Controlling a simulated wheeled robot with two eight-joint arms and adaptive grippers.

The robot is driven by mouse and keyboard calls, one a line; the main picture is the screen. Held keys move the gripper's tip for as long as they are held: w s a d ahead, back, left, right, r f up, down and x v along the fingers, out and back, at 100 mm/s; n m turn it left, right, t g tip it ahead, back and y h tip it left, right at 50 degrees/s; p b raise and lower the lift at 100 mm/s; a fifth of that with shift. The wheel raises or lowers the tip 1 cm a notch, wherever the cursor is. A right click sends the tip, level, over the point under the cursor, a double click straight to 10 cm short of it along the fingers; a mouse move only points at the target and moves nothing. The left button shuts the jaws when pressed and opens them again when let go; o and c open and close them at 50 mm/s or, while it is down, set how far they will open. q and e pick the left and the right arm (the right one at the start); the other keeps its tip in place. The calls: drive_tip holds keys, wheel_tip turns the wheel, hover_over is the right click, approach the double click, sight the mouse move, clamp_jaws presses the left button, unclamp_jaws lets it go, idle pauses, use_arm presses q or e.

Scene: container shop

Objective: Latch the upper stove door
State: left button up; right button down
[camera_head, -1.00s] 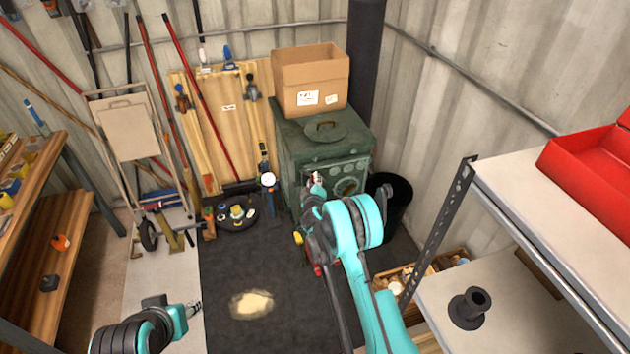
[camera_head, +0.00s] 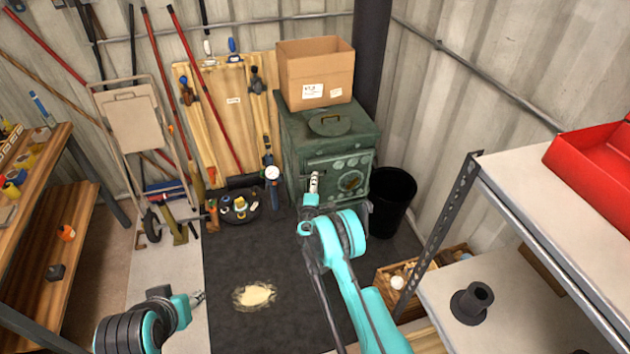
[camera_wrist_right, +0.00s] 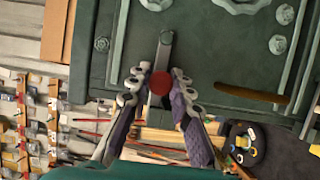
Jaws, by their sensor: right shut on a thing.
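The green stove (camera_head: 292,165) stands against the back wall with its upper door (camera_head: 352,181) facing me. The door looks closed or nearly so. In the right wrist view, the door (camera_wrist_right: 210,60) fills the upper part, and a grey latch lever (camera_wrist_right: 166,47) with a round red knob (camera_wrist_right: 159,84) sits on it. My right gripper (camera_head: 314,182) is at the left side of the door front. In the wrist view its fingers (camera_wrist_right: 156,82) are on both sides of the lever's knob end, shut on it. My left gripper (camera_head: 198,297) is low at the left, away from the stove; its jaws are too small to judge.
A cardboard box (camera_head: 315,75) sits on the stove. A black bin (camera_head: 391,200) stands right of it. A shelf unit (camera_head: 540,190) with a red case (camera_head: 597,165) is at the right. A round tray of small items (camera_head: 240,206) lies left of the stove. The dark mat (camera_head: 270,258) is mostly clear.

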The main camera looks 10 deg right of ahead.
drive_tip(key=shift+f, duration=0.1)
idle(0.3)
drive_tip(key=c, duration=1.4)
unclamp_jaws()
drive_tip(key=shift+o, duration=0.2)
